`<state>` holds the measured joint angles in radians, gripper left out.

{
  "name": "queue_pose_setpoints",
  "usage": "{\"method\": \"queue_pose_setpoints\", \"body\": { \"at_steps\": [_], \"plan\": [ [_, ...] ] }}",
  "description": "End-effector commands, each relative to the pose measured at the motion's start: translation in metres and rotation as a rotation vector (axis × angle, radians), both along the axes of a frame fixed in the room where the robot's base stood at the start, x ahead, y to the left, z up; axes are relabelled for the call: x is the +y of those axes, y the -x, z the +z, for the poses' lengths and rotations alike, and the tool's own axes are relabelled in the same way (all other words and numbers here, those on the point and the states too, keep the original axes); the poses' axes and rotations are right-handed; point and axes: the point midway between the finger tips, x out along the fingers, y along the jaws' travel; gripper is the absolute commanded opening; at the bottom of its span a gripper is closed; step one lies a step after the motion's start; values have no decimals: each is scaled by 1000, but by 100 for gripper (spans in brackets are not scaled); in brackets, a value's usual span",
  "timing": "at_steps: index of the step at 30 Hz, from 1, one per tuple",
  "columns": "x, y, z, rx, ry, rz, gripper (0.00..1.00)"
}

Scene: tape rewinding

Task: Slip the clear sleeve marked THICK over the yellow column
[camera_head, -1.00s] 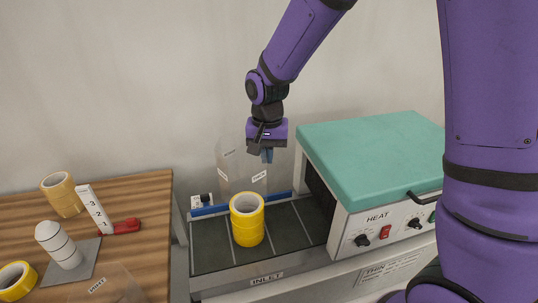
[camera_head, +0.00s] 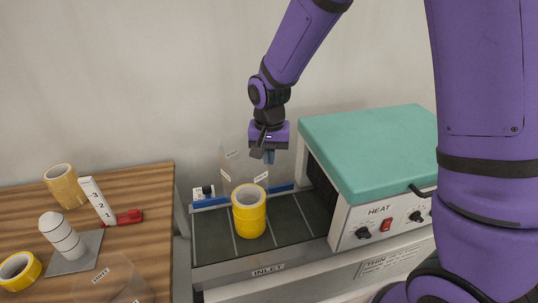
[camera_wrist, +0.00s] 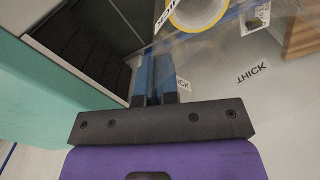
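The yellow column (camera_head: 249,212), stacked yellow tape rolls, stands upright on the dark slatted conveyor (camera_head: 213,238). The clear sleeve (camera_head: 236,163) has several small white labels and hangs upright from my gripper (camera_head: 268,157) over the column. The column's round top (camera_wrist: 196,10) shows there past the clear wall. The sleeve's lower edge is hard to see; I cannot tell whether it surrounds the column's top.
The teal-topped heater (camera_head: 370,145) stands right of the column, close to my gripper. A blue rail (camera_head: 212,209) runs behind the conveyor. The wooden table (camera_head: 150,190) at left holds tape rolls, a white striped post (camera_head: 62,236), a numbered gauge and another clear piece.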

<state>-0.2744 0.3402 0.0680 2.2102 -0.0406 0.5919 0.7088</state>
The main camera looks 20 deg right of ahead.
Motion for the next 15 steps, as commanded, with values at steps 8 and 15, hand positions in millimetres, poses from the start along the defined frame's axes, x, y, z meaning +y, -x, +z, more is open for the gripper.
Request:
{"method": "queue_pose_setpoints", "body": {
  "at_steps": [8, 15],
  "plan": [
    [0, 0, -7, 2, 0, 0, 0],
    [0, 0, -19, 2, 0, 0, 0]
  ]
}}
